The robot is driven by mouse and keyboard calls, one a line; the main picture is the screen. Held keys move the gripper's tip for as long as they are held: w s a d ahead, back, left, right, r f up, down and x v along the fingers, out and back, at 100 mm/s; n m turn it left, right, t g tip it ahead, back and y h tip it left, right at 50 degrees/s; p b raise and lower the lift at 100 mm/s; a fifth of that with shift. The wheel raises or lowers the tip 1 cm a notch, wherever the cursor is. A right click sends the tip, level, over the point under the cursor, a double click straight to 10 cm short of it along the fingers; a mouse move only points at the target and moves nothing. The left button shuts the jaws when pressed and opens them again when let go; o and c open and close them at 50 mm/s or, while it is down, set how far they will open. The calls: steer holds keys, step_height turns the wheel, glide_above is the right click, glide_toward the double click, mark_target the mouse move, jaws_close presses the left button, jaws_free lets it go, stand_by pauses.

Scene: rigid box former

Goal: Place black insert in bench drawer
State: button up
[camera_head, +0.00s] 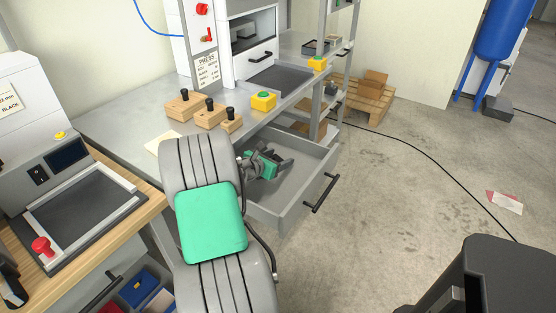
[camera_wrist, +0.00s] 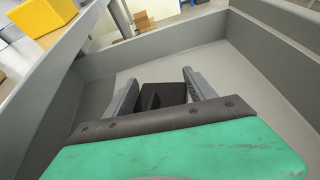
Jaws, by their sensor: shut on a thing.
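The bench drawer (camera_head: 300,185) is pulled open under the grey bench, with a black handle on its front. In the wrist view its grey walls (camera_wrist: 265,50) surround my gripper. My gripper (camera_head: 282,163) is inside the drawer's outline, pointing down into it. In the wrist view my gripper (camera_wrist: 165,92) is shut on the black insert (camera_wrist: 165,94), a dark block between the two grey fingers. Whether the insert touches the drawer floor cannot be told. In the head view the insert is too small or hidden to make out.
Several wooden blocks with black knobs (camera_head: 209,114) stand on the bench above the drawer, beside a yellow button box (camera_head: 263,101). A machine with a red button (camera_head: 42,246) stands at left. The drawer floor (camera_head: 295,190) looks otherwise empty. A pallet (camera_head: 366,104) lies behind.

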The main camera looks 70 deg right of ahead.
steer(key=o, duration=1.8)
steer(key=p+v, duration=0.1)
steer(key=v, duration=1.1)
steer(key=shift+r, duration=0.1)
